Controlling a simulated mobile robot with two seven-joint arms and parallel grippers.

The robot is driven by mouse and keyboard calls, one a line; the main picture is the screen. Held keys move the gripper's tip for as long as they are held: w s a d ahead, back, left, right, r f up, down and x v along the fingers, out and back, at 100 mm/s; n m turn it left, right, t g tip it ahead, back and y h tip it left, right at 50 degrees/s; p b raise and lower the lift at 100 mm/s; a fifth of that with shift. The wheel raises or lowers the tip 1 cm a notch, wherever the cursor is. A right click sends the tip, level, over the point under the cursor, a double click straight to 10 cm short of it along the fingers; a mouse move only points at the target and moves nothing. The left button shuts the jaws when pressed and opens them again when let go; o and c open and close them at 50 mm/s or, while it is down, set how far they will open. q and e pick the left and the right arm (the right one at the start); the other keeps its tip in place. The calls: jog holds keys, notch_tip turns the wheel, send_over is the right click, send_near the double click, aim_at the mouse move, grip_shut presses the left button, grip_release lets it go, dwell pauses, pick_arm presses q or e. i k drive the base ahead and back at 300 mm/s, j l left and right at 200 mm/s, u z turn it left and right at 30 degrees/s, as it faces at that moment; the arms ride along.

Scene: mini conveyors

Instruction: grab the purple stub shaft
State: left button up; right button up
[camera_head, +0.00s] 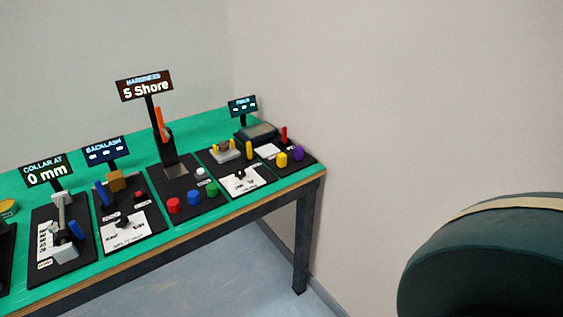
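The purple stub shaft (298,153) is a short upright cylinder near the right end of the green-topped table (205,130). It stands on a black board, just right of a yellow cylinder (281,159). A thin red upright piece (284,134) is behind it. Neither of my grippers is in view.
Red (173,205), blue (193,198) and green (212,188) cylinders stand on the board to the left. Posts carry signs, the tallest reading "S Shore" (145,86). A wall is behind the table. A large dark green rounded object (490,260) fills the lower right.

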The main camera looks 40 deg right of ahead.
aim_at(298, 150)
jog(key=z, duration=1.25)
